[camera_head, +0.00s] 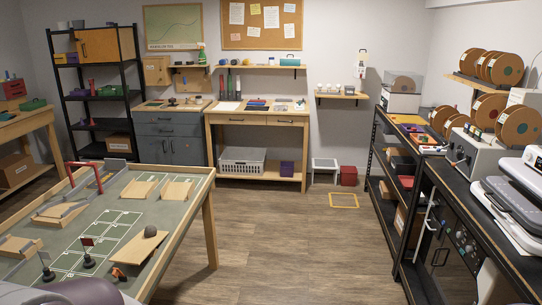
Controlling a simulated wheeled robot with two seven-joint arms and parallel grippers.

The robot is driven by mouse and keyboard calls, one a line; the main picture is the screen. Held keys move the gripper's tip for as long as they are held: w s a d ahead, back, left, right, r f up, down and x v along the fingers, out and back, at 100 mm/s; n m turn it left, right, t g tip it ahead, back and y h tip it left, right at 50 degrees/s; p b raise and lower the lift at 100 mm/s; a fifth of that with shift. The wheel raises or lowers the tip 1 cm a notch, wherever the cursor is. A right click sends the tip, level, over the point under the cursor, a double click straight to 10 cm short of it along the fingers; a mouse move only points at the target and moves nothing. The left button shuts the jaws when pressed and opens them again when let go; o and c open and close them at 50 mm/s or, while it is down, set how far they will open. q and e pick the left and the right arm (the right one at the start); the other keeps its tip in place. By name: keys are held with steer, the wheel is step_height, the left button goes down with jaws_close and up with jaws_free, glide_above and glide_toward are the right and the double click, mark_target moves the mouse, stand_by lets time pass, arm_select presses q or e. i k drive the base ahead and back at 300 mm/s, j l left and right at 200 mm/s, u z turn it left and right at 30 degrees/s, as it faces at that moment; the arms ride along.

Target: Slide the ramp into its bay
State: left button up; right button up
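A low table (208,180) with a wood rim and a grey-green top stands at the lower left. A tan wooden board like a ramp (124,258) lies at an angle near its front right, with a dark rounded lump (150,231) at its upper end. White-outlined rectangles (118,218) are marked on the top beyond and left of it. More tan sloped wooden pieces (138,189) stand toward the back and left. I cannot tell which piece or outline the task means. Neither gripper shows; a blurred mauve rounded shape at the bottom left may be part of me.
Two small flags on black bases (89,262) and a small orange item (118,274) stand near the board. A red bar frame (84,164) rises at the table's back left. Black shelving (405,255) lines the right wall. The wooden floor (285,245) between is open.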

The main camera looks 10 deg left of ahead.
mark_target(171, 191)
steer(key=i+l+u, duration=0.15)
steer(key=i, duration=2.5)
steer(key=i+j+u, duration=0.2)
steer(key=i, duration=0.25)
steer(key=i+j+u, duration=0.2)
steer(key=i, duration=0.25)
steer(key=i+j+u, duration=0.2)
steer(key=i, duration=0.25)
